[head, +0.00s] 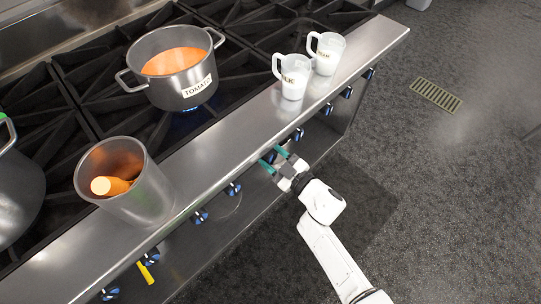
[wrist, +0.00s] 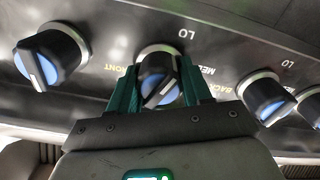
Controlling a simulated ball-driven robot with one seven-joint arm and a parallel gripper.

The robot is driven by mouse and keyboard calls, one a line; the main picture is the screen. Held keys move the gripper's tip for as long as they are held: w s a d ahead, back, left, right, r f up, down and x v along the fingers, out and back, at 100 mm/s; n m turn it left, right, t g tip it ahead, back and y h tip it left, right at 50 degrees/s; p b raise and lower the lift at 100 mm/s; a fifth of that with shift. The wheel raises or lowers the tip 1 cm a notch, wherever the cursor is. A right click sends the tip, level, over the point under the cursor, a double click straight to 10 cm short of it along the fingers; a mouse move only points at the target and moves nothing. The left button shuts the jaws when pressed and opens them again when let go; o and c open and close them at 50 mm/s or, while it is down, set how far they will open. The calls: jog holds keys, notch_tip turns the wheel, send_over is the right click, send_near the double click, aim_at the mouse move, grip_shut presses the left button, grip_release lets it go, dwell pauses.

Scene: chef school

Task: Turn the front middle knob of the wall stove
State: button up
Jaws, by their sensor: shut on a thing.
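The wall stove (head: 243,112) runs diagonally across the head view, with a row of black and blue knobs along its front panel. My gripper (head: 276,154) is at the front panel near the middle of this row. In the wrist view its two green fingers (wrist: 157,88) stand on either side of a black knob with a blue face (wrist: 160,90) and are shut on it. The knob's white pointer line is slightly tilted. "LO" is printed above it. The label beside it is partly covered by my fingers, so I cannot fully tell which burner it serves.
Other knobs flank it in the wrist view, one left (wrist: 50,58) and one right (wrist: 264,97). A tomato pot (head: 176,68) stands over a blue flame.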

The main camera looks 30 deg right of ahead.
jog(key=o, duration=1.1)
jog(key=shift+c, duration=0.2)
jog(key=v, duration=1)
jog(key=shift+s, duration=0.4)
jog(key=shift+d, duration=0.1)
